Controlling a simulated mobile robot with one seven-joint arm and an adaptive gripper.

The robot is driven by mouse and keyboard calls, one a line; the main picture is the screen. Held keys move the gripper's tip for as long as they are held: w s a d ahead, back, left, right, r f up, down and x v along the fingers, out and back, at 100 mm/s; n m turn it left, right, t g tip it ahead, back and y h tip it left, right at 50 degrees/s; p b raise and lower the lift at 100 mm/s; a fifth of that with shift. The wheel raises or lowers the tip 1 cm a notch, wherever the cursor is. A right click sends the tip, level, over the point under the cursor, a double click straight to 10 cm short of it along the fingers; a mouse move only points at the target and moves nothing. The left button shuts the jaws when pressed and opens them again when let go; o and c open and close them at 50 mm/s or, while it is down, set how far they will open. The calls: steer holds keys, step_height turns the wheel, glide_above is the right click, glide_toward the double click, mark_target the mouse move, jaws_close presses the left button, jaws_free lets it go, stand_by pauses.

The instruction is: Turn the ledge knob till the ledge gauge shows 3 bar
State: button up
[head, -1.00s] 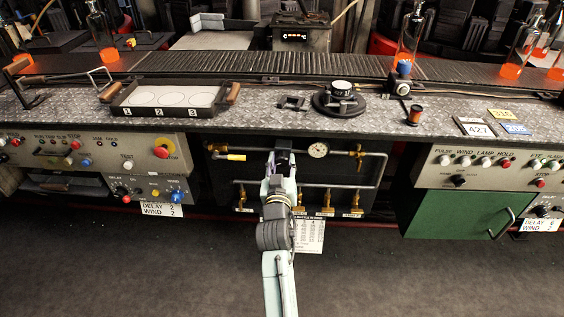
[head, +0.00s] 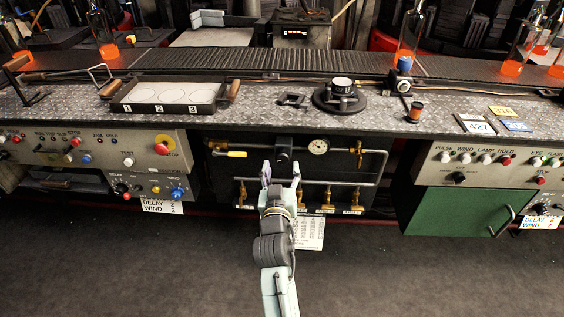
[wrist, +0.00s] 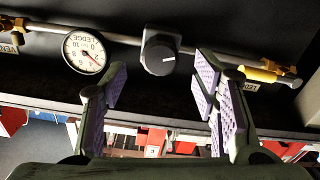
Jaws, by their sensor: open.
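The ledge knob (head: 284,155) is a dark round knob on the pipe panel under the bench. In the wrist view the knob (wrist: 160,52) is black and faceted, with a white mark, and appears between and beyond my fingers. The ledge gauge (head: 318,147) is a white dial right of the knob. In the wrist view the gauge (wrist: 84,52) appears upside down, marked LEDGE, its needle pointing to the lower right; I cannot read its value surely. My gripper (head: 281,172) is open and empty, in front of and apart from the knob. It also shows in the wrist view (wrist: 161,82).
A yellow-handled valve (head: 232,154) sits left of the knob and a brass valve (head: 360,153) right of the gauge. Several brass taps line the lower pipe. The bench edge (head: 270,128) overhangs the panel. Open floor (head: 160,265) lies in front.

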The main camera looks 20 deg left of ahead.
steer(key=shift+v, duration=1.55)
